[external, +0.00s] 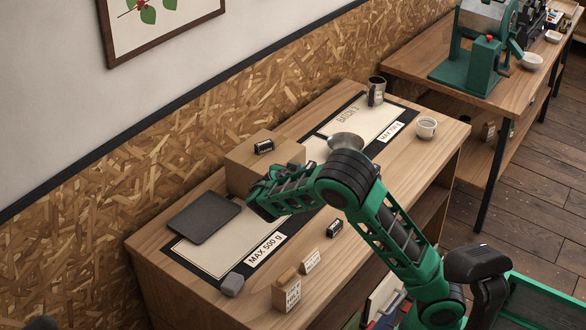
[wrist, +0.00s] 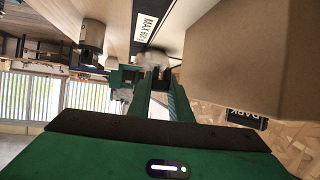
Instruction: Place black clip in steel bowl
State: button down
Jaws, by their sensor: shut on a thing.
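My gripper (external: 256,198) is low over the near half of the table, in front of the cardboard box. In the wrist view its fingers (wrist: 156,72) are shut on a small dark thing that looks like the black clip (wrist: 161,73); the fingers hide most of it. The steel bowl (external: 346,141) stands farther back on the table, on or beside the far pale mat. My arm partly hides it in the external view. The gripper and the bowl are well apart.
The cardboard box (external: 239,168) stands close beside my gripper, with a black labelled item (external: 264,147) on top. A dark flat slab (external: 204,217), another black item (external: 334,229), small sign blocks (external: 287,291), a metal pitcher (external: 376,91) and a white cup (external: 426,128) surround the mats.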

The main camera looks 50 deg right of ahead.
jog(key=w+d+r+m+g, duration=0.1)
jog(key=w+d+r, duration=0.15)
jog(key=d, duration=0.65)
jog(key=w+d+r+m+g, duration=0.15)
jog(key=d+r, duration=0.25)
jog(key=d, duration=0.5)
send_near(355, 135)
jog(key=d+r, duration=0.2)
jog(key=d, duration=0.2)
jog(key=shift+a+f, duration=0.2)
jog(key=shift+f, duration=1.45)
jog(key=shift+f, duration=0.55)
jog(key=c, duration=1.6)
grip_release()
jog(key=shift+r, duration=0.25)
jog(key=v, duration=1.2)
jog(key=shift+r, duration=0.15)
